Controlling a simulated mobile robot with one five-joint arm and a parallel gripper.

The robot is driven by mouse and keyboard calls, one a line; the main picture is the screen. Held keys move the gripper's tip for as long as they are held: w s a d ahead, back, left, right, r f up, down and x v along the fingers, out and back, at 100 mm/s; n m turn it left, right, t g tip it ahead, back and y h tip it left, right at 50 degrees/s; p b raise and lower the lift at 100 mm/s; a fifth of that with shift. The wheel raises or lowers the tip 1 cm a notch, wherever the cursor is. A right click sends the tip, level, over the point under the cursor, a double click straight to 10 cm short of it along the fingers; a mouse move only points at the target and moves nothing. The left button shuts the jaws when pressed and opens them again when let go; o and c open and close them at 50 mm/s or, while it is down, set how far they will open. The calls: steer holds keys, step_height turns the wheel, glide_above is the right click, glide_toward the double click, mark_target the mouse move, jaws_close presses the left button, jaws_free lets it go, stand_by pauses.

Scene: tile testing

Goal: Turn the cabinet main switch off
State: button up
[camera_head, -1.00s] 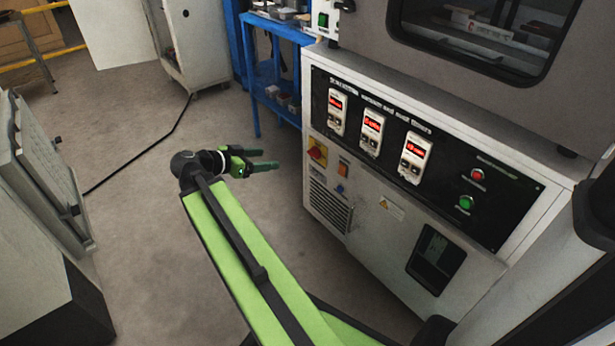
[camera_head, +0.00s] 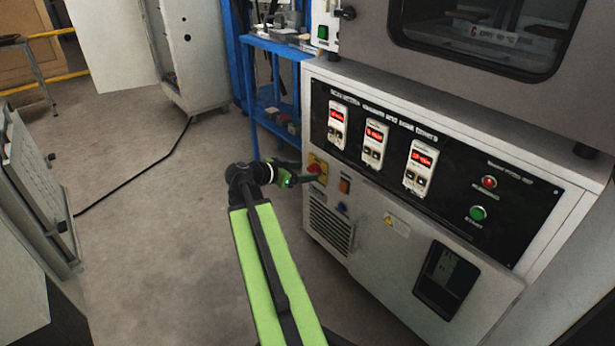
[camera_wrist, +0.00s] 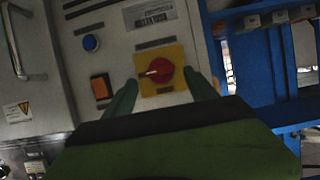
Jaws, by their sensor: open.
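The cabinet main switch (camera_wrist: 157,71) is a red rotary knob on a yellow plate (camera_wrist: 175,54), low on the cabinet front. In the wrist view its pale pointer mark points left in the picture. In the head view the switch (camera_head: 318,168) shows at the cabinet's left edge, partly behind my gripper. My gripper (camera_head: 312,172) is open in front of it. In the wrist view the two green fingers of my gripper (camera_wrist: 163,92) stand on either side of the knob. I cannot tell whether they touch it. The rest of my gripper hides the area below.
An orange rocker switch (camera_wrist: 101,88) and a blue button (camera_wrist: 91,43) sit beside the main switch. The cabinet (camera_head: 318,262) carries a black panel with displays and red and green buttons. A blue shelf (camera_head: 270,45) stands behind. A black cable crosses the otherwise open floor (camera_head: 150,260).

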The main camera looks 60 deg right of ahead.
steer(key=shift+x, duration=0.9)
steer(key=shift+a, duration=0.1)
